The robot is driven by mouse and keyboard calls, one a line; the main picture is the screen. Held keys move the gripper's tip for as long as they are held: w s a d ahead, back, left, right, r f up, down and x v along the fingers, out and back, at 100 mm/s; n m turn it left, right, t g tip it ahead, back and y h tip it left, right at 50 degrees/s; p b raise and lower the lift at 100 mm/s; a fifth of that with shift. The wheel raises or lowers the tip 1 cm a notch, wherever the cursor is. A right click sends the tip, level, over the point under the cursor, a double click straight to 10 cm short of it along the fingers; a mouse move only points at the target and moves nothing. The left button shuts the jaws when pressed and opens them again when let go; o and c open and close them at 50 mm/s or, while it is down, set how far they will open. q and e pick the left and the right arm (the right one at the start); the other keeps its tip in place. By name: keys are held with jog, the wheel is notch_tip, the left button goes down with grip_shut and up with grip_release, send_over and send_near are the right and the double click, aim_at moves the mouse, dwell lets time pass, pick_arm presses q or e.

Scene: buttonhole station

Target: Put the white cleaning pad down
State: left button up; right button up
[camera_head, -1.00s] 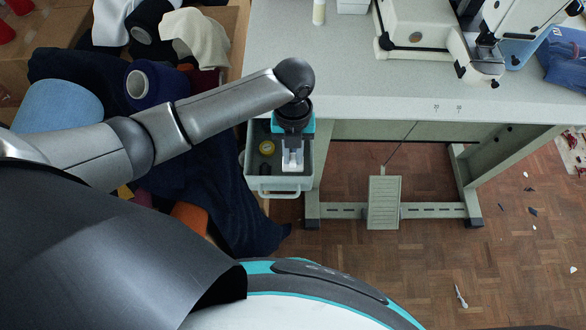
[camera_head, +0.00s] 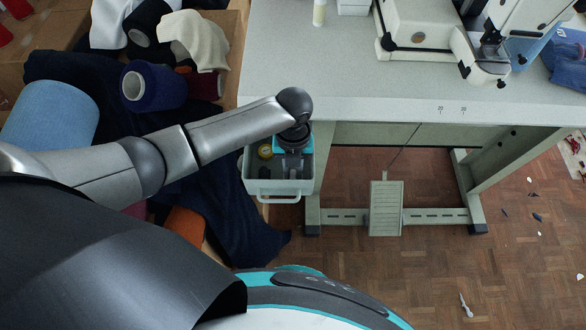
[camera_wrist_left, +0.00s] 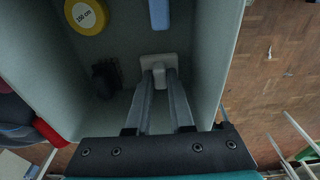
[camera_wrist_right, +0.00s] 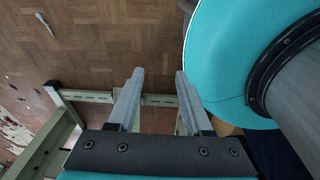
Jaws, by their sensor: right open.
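The white cleaning pad (camera_wrist_left: 155,63) is a pale block with a raised grip, inside the grey bin (camera_wrist_left: 222,60). My left gripper (camera_wrist_left: 160,76) points down into the bin, its fingers on both sides of the pad's grip, shut on it. The pad seems at or close to the bin floor; whether it touches is unclear. In the head view the bin (camera_head: 280,188) hangs under the table's left end, with my left gripper (camera_head: 293,166) in it; the pad is hard to make out there. My right gripper (camera_wrist_right: 160,76) is open and empty over the floor, outside the head view.
The bin also holds a yellow tape measure (camera_wrist_left: 86,15), a small black object (camera_wrist_left: 106,78) and a blue bar (camera_wrist_left: 159,14). The table (camera_head: 340,85) carries a sewing machine (camera_head: 425,32). A pedal (camera_head: 386,208) stands below. Yarn cones and dark cloth (camera_head: 255,225) lie left.

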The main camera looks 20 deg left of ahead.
pick_arm(q)
jog(key=o, duration=0.4)
pick_arm(e)
jog(key=shift+s+a, duration=0.1)
jog(key=shift+s, duration=0.15)
pick_arm(q)
jog(key=shift+r, duration=0.1)
jog(key=shift+r, duration=0.3)
jog(key=shift+w+a+r+p, duration=0.15)
jog(key=shift+r+p, duration=0.55)
jog(key=shift+r, duration=1.2)
jog(key=shift+w+d+r+p, duration=0.1)
jog(key=shift+w+r+p, duration=0.4)
jog(key=shift+r, duration=1.45)
jog(key=shift+a+r+p, duration=0.1)
jog(key=shift+r+p, duration=0.75)
jog(key=shift+r, duration=1.05)
pick_arm(e)
jog(key=shift+g, duration=0.3)
jog(key=shift+s+a+r, duration=0.3)
jog(key=shift+s+r, duration=0.1)
jog(key=shift+r, duration=0.25)
jog(key=shift+s+a+r, duration=0.35)
jog(key=shift+s+r, duration=0.1)
jog(key=shift+r, duration=0.15)
jog(key=shift+s+a+r, duration=0.3)
jog(key=shift+s+r, duration=0.1)
jog(key=shift+r, duration=0.25)
